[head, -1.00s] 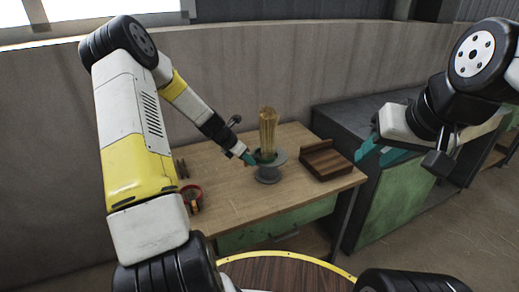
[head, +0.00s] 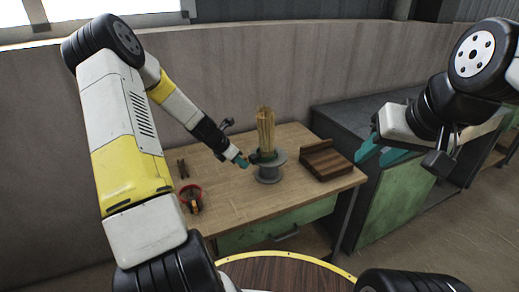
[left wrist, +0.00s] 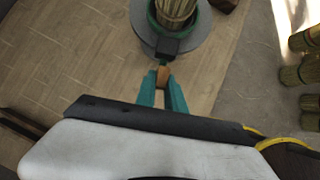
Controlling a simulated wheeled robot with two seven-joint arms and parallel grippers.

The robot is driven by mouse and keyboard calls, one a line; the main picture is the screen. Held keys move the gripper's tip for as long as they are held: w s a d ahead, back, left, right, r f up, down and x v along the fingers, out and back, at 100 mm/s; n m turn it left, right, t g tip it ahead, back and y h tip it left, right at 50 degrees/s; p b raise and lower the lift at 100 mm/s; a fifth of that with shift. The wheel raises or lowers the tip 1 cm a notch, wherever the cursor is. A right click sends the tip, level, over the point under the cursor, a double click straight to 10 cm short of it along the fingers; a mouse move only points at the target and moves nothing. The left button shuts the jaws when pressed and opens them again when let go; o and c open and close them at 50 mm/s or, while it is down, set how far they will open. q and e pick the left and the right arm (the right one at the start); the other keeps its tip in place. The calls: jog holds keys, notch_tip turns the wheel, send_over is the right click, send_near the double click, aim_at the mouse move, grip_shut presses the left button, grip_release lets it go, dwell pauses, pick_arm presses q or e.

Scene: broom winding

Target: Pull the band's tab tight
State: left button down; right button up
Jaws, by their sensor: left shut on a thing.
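A straw broom bundle (head: 265,130) stands upright on a round grey stand (head: 269,175) on the wooden table. A green band (left wrist: 154,18) goes around the bundle, with a dark buckle (left wrist: 168,45) on the side facing my left gripper. My left gripper (head: 243,162) is left of the bundle. In the left wrist view its teal fingers (left wrist: 163,82) are shut on a small orange-brown tab (left wrist: 163,74) just outside the buckle. My right gripper (head: 380,152) is open and empty, right of the table and far from the bundle.
A dark wooden tray (head: 326,161) lies right of the stand. A red cup (head: 191,196) with tools stands at the table's left. More straw bundles (left wrist: 300,70) show at the right of the left wrist view. The table (head: 232,206) is clear in front.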

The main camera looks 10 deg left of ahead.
pick_arm(q)
jog(key=shift+s+a, duration=0.5)
jog(key=shift+s, duration=0.05)
jog(key=shift+s+a, duration=0.4)
jog(key=shift+s, duration=0.15)
jog(key=c, duration=1)
grip_release()
jog(key=w+v, duration=0.1)
jog(key=v, duration=0.6)
jog(key=shift+d+r, duration=0.25)
jog(key=shift+r, duration=0.4)
